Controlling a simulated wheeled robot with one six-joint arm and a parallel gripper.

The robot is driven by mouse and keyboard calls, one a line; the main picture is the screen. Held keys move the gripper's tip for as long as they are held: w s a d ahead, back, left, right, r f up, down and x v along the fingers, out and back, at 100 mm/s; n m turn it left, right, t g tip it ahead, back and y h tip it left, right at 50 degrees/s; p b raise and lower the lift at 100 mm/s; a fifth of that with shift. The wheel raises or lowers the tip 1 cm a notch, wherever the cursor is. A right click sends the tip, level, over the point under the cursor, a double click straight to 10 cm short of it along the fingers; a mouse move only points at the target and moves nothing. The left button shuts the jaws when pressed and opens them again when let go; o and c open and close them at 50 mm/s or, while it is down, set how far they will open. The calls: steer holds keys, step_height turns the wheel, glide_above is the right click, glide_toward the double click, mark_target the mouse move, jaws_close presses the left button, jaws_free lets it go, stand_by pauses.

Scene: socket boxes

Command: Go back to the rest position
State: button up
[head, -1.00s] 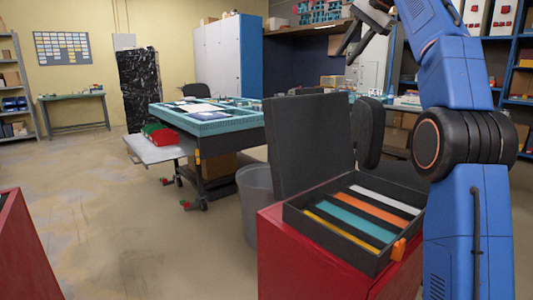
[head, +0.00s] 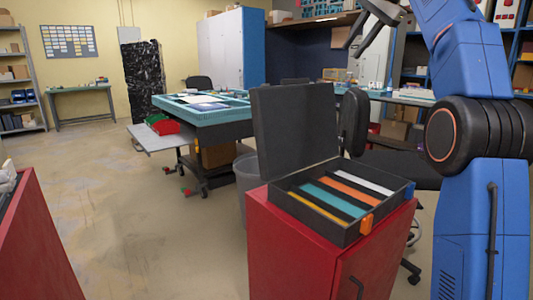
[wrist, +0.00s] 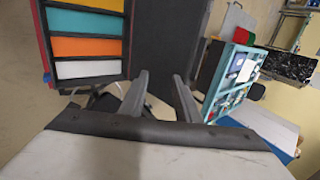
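My gripper (head: 366,32) is raised at the top right of the head view, in the air above and behind the open box. In the wrist view my gripper (wrist: 159,95) has its two fingers apart with nothing between them. The black socket box (head: 344,236) stands on a red cabinet (head: 290,243) with its lid up. It holds yellow, teal, orange and white strips in its compartments. The box also shows in the wrist view (wrist: 127,40), at the upper left beyond the fingers.
A teal-topped workbench (head: 210,117) with a red bin (head: 164,127) beside it stands further back. A grey trash can (head: 246,180) is behind the red cabinet. A black chair (head: 354,122) stands right of the box lid. Another red cabinet (head: 40,240) is at the left edge.

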steer(key=s+f+n+h, duration=0.2)
steer(key=s+f+n, duration=0.3)
steer(key=s+f, duration=1.6)
steer(key=s+f+n+h, duration=0.1)
steer(key=s+f+n, duration=0.1)
steer(key=s+f, duration=1)
steer(key=s+d+f+n+g+h, duration=0.1)
steer(key=s+f+n, duration=0.2)
steer(key=s+f, duration=1)
step_height(320, 180, down, 6)
steer(key=shift+s+d+r, duration=0.1)
steer(key=shift+s+d, duration=0.1)
steer(key=shift+d, duration=0.1)
